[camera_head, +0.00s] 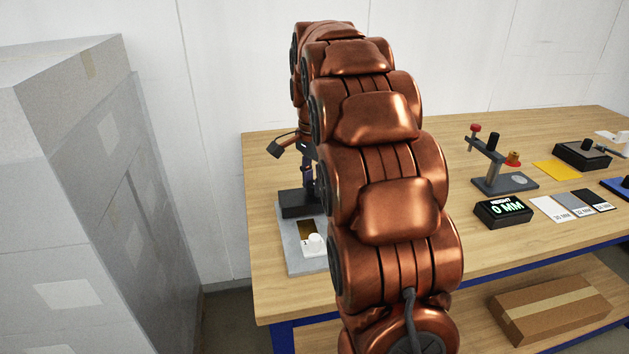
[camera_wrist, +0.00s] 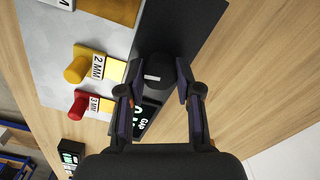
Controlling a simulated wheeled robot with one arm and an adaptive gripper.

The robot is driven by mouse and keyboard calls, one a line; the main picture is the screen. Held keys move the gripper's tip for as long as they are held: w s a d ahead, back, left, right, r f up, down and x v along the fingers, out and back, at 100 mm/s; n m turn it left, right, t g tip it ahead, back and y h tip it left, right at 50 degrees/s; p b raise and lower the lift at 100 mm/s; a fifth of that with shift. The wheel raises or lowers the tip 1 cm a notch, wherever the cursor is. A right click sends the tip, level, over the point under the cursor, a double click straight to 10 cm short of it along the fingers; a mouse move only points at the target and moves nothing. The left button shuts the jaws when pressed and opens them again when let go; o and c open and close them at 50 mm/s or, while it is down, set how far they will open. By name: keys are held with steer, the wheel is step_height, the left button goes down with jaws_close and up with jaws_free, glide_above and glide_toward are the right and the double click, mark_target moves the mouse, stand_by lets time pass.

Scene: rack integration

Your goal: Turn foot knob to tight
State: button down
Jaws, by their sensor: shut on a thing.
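The foot knob (camera_wrist: 157,68) is a black round knob with a pale mark on its face, standing on a dark block (camera_wrist: 198,28) in the wrist view. My gripper (camera_wrist: 159,82) has one finger on each side of it and is shut on it. In the head view my gripper (camera_head: 307,172) points down over the dark block (camera_head: 298,205) on a grey plate (camera_head: 290,262). My arm hides most of that spot there, including the knob.
A yellow 2 MM piece (camera_wrist: 92,66), a red 3 MM piece (camera_wrist: 90,104) and a GAP display (camera_wrist: 146,119) are close to my gripper. A height display (camera_head: 503,212) and a clamp stand (camera_head: 497,172) stand farther right on the wooden table (camera_head: 290,290). Grey boxes (camera_head: 90,200) stand left.

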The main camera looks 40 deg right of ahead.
steer(key=shift+s+m, duration=0.1)
steer(key=shift+m, duration=0.5)
steer(key=c, duration=0.8)
jaws_free()
step_height(320, 180, up, 7)
steer(key=shift+f, duration=0.15)
steer(key=shift+r, duration=0.4)
